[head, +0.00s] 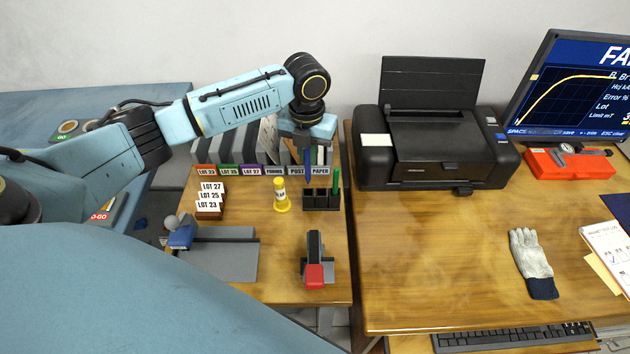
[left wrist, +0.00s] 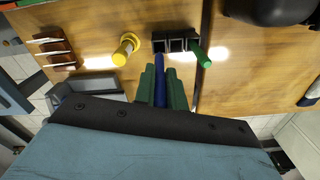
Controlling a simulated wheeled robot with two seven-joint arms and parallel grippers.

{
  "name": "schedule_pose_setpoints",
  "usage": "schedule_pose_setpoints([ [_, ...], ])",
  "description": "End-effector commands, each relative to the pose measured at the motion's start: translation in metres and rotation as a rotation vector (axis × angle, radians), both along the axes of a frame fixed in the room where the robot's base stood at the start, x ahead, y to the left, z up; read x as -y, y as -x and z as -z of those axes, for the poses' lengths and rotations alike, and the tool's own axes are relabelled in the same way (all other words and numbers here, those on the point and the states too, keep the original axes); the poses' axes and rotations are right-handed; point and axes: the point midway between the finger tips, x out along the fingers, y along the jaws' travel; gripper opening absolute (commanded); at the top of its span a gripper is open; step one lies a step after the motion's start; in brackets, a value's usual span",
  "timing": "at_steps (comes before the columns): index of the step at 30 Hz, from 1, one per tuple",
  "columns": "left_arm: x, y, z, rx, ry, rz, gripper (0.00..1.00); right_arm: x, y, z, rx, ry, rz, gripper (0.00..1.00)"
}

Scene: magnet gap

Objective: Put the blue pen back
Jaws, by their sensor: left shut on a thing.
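My left gripper (head: 307,148) is shut on the blue pen (head: 308,167) and points down. In the left wrist view the pen (left wrist: 160,92) stands between the green fingers (left wrist: 160,84). The black pen holder (head: 322,207) is on the small desk, with several compartments in a row. The pen's lower end is at the holder's left compartment in the picture; I cannot tell whether it is above it or just inside. A green pen (head: 336,180) stands in the right compartment. The holder (left wrist: 175,45) and green pen (left wrist: 200,54) also show in the left wrist view. My right gripper is not in view.
A yellow stamp-like thing (head: 281,196) stands left of the holder. Labelled trays (head: 250,170) are behind it, and lot cards (head: 209,198) are farther left. A red and black stapler (head: 314,265) is in front. A printer (head: 430,140) stands to the right.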

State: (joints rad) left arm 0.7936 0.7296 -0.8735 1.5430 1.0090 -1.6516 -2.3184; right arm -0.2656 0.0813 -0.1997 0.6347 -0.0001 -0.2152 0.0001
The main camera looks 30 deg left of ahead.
Motion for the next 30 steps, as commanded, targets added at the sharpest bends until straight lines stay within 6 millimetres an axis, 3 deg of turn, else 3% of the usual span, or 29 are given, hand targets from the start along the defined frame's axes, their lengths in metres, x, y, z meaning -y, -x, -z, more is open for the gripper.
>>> schedule_pose_setpoints([
  [3,0.001,0.001,0.025,-0.003,0.002,0.000,0.00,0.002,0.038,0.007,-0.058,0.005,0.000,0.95],
  [7,0.000,0.000,0.039,0.000,0.001,-0.001,0.00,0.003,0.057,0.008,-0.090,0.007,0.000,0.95],
  [11,0.001,0.001,0.048,-0.001,0.000,0.000,0.00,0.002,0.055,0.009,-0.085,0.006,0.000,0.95],
  [19,0.000,0.000,0.078,0.000,0.001,0.000,0.00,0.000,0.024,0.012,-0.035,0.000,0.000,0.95],
  [28,0.000,0.000,0.080,0.001,0.001,0.000,0.00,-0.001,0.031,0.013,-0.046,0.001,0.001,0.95],
  [29,0.000,0.000,0.081,0.001,0.001,-0.001,0.13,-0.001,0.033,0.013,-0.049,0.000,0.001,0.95],
  [30,0.000,0.000,0.080,0.001,0.001,0.000,0.19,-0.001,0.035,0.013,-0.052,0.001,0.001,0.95],
])
